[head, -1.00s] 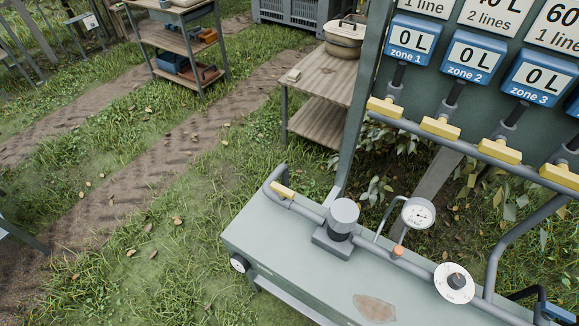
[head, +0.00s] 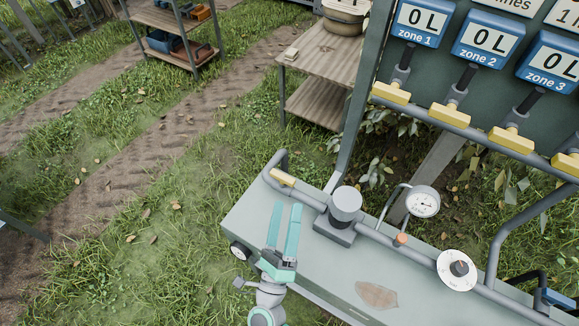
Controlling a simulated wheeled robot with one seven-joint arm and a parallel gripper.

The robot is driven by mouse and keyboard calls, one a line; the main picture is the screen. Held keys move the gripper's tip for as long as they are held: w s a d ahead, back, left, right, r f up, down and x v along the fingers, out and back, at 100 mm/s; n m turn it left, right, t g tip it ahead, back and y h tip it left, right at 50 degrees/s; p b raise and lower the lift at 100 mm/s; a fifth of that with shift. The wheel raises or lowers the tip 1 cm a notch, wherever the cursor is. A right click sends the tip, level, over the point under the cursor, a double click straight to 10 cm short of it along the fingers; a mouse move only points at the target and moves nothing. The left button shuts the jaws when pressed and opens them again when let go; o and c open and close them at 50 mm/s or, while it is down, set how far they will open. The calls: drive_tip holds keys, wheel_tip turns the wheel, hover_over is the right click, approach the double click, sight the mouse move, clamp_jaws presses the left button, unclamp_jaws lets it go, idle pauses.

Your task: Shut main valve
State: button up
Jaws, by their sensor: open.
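A short yellow lever (head: 282,177) sits at the left end of the grey pipe on the bench, by the pipe's bend; I take it for the main valve. It looks roughly in line with the pipe. My gripper (head: 286,206), with teal fingers, is open and empty. Its fingertips point up the picture, over the bench's left part, just below the lever and apart from it in the picture. The height gap is hard to judge.
On the pipe are a grey cylindrical unit (head: 345,205), a pressure gauge (head: 423,202) and a white dial (head: 457,269). A wooden shelf (head: 318,100) stands behind. Grass left of the bench (head: 325,262) is open.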

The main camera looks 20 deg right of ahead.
drive_tip(key=w+d+f+m+g+h, duration=0.1)
drive_tip(key=w+f+m+g+h, duration=0.15)
drive_tip(key=w+m+g, duration=0.4)
drive_tip(key=m+g, duration=0.2)
drive_tip(key=m, duration=0.8)
approach(280, 179)
drive_tip(key=x, duration=0.4)
drive_tip(key=shift+w+d+r+y, duration=0.1)
drive_tip(key=shift+d+r+y, duration=0.15)
drive_tip(key=shift+d+r, duration=0.05)
drive_tip(key=x, duration=1)
drive_tip(key=shift+d, duration=0.15)
drive_tip(key=shift+w, duration=0.15)
drive_tip(key=shift+d, duration=0.1)
drive_tip(key=c, duration=1)
drive_tip(key=shift+c, duration=0.3)
